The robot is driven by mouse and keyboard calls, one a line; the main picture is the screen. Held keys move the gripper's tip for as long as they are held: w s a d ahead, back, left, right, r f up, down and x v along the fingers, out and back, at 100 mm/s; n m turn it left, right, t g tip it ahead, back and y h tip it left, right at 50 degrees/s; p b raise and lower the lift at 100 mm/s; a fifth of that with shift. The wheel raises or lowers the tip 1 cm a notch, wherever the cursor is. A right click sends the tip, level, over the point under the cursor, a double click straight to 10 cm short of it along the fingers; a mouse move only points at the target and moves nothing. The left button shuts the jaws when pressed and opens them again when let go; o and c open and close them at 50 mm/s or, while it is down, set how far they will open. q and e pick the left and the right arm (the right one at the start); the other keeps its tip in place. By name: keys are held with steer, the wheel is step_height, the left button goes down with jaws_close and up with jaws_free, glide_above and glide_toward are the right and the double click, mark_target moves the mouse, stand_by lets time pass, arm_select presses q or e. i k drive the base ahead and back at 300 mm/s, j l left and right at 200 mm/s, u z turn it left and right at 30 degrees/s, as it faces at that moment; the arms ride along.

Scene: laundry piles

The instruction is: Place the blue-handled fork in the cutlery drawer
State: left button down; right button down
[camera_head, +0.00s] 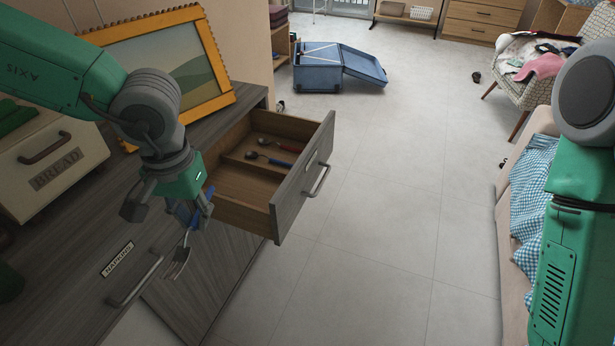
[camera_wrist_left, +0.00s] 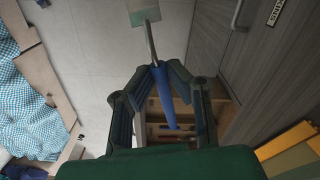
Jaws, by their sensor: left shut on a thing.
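The blue-handled fork (camera_head: 180,262) hangs from my left gripper (camera_head: 198,208), tines down, in front of the cabinet. My left gripper is shut on its blue handle. In the left wrist view the handle (camera_wrist_left: 164,95) lies between the fingers (camera_wrist_left: 163,70), with the metal tines toward the top. The cutlery drawer (camera_head: 301,190) is pulled open, just right of the gripper. It has a divider, with a blue-handled utensil and a red-handled one lying in the far part. The near part looks empty. My right gripper is out of the picture; only my right arm shows.
A napkins drawer (camera_head: 117,259) is shut at the lower left. A bread box (camera_head: 50,150) and a yellow picture frame (camera_head: 165,60) stand on the counter. A blue open case (camera_head: 325,70) lies on the far floor. A sofa with checked cloth (camera_head: 528,200) is right; floor between is clear.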

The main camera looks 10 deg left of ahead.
mark_target(256, 191)
steer(key=i+l+z, duration=0.25)
steer(key=i, duration=0.3)
steer(key=i+z, duration=0.3)
steer(key=i, duration=0.25)
steer(key=i+u, duration=0.25)
steer(key=i+l+u, duration=0.15)
steer(key=i+u, duration=0.15)
steer(key=i, duration=0.15)
steer(key=i+l+u, duration=0.1)
steer(key=u, duration=0.35)
steer(key=i+l+u, duration=0.15)
steer(key=u, duration=0.3)
steer(key=i+l+u, duration=0.25)
steer(key=u, duration=0.2)
steer(key=i+l+u, duration=0.1)
steer(key=l+u, duration=0.15)
steer(key=u, duration=0.15)
steer(key=i+l+u, duration=0.2)
steer(key=u, duration=0.3)
steer(key=i+l+u, duration=0.15)
steer(key=l+u, duration=0.15)
steer(key=u, duration=0.15)
steer(key=i+l+u, duration=0.1)
steer(key=l+u, duration=0.25)
steer(key=u, duration=0.15)
steer(key=l, duration=0.15)
